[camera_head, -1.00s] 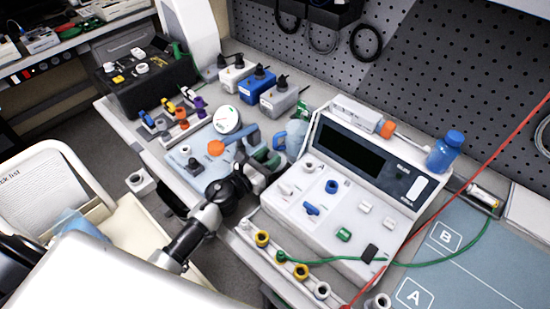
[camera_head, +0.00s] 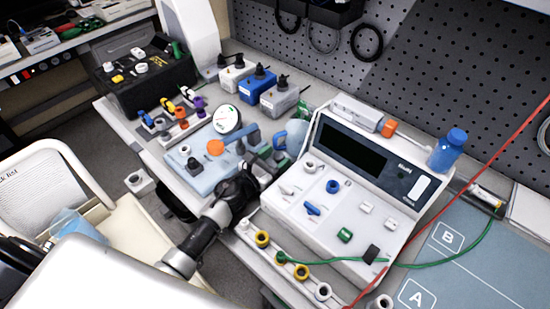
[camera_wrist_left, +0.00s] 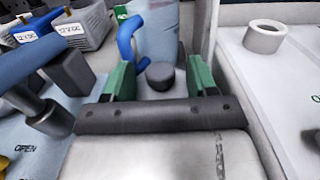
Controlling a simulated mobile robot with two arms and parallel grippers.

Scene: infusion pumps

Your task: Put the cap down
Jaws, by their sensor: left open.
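A small dark grey round cap (camera_wrist_left: 160,76) sits between the two green fingers of my left gripper in the left wrist view. The fingers stand apart, with a visible gap on each side of the cap. The cap seems to rest on the pale surface in front of a translucent jug (camera_wrist_left: 158,35) with a blue handle. In the head view my left gripper (camera_head: 273,162) is low between the light blue panel and the white pump console; the cap cannot be clearly made out there. My right gripper is not in view.
The white console (camera_head: 350,205) is close on the right. The light blue panel (camera_head: 177,160) with a gauge (camera_head: 227,119) and an orange knob (camera_head: 215,147) is on the left. The jug (camera_head: 298,138) stands just behind the gripper. Several boxes (camera_head: 258,84) stand further back.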

